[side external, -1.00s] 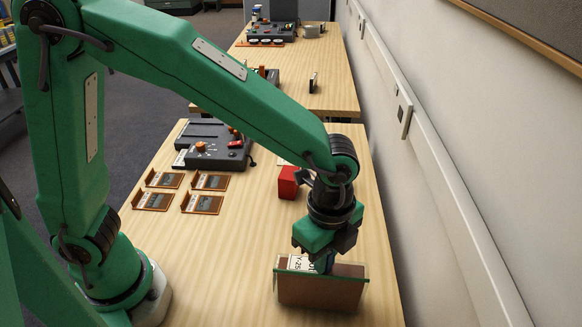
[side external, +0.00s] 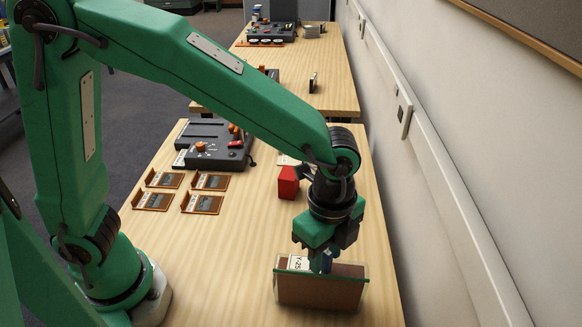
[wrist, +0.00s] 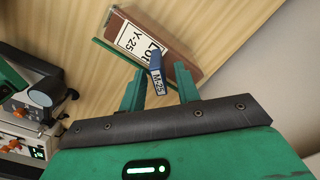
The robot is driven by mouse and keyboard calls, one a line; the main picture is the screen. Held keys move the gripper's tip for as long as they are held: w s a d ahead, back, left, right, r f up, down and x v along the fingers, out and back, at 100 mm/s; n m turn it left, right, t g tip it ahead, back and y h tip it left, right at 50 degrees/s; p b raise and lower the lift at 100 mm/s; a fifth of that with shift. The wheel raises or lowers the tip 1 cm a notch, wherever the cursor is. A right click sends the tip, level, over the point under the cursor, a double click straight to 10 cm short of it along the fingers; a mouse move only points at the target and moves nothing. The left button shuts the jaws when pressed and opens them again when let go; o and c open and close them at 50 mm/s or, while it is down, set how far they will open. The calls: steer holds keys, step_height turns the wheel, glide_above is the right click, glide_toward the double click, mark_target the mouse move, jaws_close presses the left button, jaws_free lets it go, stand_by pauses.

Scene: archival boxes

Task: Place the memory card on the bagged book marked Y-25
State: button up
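The bagged book (side external: 320,290) is brown with green edges and stands at the near right of the table, its white Y-25 label up. The label reads "Lot Y-25" on the book in the wrist view (wrist: 185,52). The memory card (wrist: 156,72) is blue with a white label that seems to read M-25. It appears between my fingers and over the book's edge, with a gap to each finger; whether it touches the book is hard to tell. My gripper (wrist: 161,68) is open just above the book, pointing down, and it also shows in the side view (side external: 322,264).
A red block (side external: 288,183) lies behind my gripper. Several orange-edged trays (side external: 201,203) sit left of centre. A dark device with orange knobs (side external: 214,146) stands at the table's back. Bare wood lies between the trays and the book. A wall runs along the right.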

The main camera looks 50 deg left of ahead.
step_height(320, 180, up, 11)
stand_by(0.5)
steer(key=shift+a, duration=0.1)
stand_by(0.4)
steer(key=s+a+n+t, duration=0.2)
steer(key=s+a+n, duration=0.1)
steer(key=a+n, duration=0.6)
steer(key=s+a+n+t, duration=0.3)
steer(key=a+n, duration=0.6)
steer(key=a, duration=0.6)
steer(key=shift+s+a+r+t, duration=0.2)
steer(key=shift+s+t, duration=0.1)
steer(key=shift+s, duration=0.35)
